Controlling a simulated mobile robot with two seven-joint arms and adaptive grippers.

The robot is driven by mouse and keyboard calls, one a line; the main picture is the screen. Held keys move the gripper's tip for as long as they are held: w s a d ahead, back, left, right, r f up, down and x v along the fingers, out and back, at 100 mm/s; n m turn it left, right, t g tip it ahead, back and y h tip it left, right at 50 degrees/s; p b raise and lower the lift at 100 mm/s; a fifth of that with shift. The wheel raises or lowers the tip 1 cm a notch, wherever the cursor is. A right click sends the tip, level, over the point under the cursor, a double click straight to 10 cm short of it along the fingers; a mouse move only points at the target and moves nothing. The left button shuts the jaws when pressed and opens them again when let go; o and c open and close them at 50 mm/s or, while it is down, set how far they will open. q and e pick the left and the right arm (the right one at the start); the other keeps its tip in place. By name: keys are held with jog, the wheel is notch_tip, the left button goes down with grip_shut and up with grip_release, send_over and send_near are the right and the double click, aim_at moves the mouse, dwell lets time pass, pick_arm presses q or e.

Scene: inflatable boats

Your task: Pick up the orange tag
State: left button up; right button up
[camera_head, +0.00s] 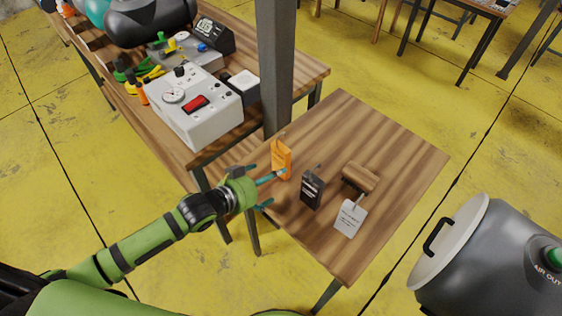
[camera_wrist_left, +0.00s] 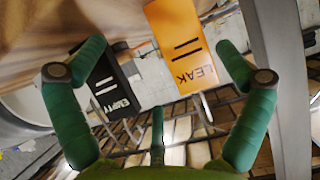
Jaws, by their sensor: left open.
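The orange tag (camera_head: 281,159) stands on the near left part of the small wooden table (camera_head: 400,146). In the wrist view the orange tag (camera_wrist_left: 188,45) reads "LEAK" and shows between the spread fingers, closer to the right one. My left gripper (camera_head: 266,186) is open, its green fingers at the table's left edge beside the tag. One fingertip overlaps the tag's lower part in the head view; I cannot tell whether they touch. The open gripper (camera_wrist_left: 161,60) holds nothing in the wrist view. My right gripper is not in view.
A black tag (camera_head: 312,188), marked "EMPTY" in the wrist view (camera_wrist_left: 113,86), stands just right of the orange one. A dark post (camera_head: 275,65) rises behind. A grey tank (camera_head: 500,255) stands at right.

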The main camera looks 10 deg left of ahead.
aim_at(281, 165)
pick_arm(q)
jog(key=shift+w+a+r+t+h, duration=0.2)
jog(key=shift+w+a+r, duration=0.1)
jog(key=shift+w, duration=0.15)
jog(key=shift+w+a+r+t+h, duration=0.1)
jog(key=shift+w+a+r+h, duration=0.15)
jog(key=shift+w, duration=0.2)
jog(key=shift+w+d, duration=0.1)
jog(key=shift+w, duration=0.25)
jog(key=shift+p+x, duration=0.4)
jog(key=shift+x, duration=0.4)
jog(key=x, duration=0.2)
jog(key=p+x, duration=0.1)
jog(key=x, duration=0.1)
jog(key=shift+s+d+f, duration=0.1)
jog(key=shift+s+d, duration=0.1)
jog(key=shift+d, duration=0.1)
jog(key=shift+w+d+f, duration=0.15)
jog(key=shift+w+f, duration=0.05)
jog(key=shift+w, duration=0.05)
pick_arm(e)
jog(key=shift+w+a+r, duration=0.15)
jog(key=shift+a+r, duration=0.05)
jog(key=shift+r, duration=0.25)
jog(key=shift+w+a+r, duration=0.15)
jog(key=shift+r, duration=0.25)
pick_arm(q)
jog(key=c, duration=1.2)
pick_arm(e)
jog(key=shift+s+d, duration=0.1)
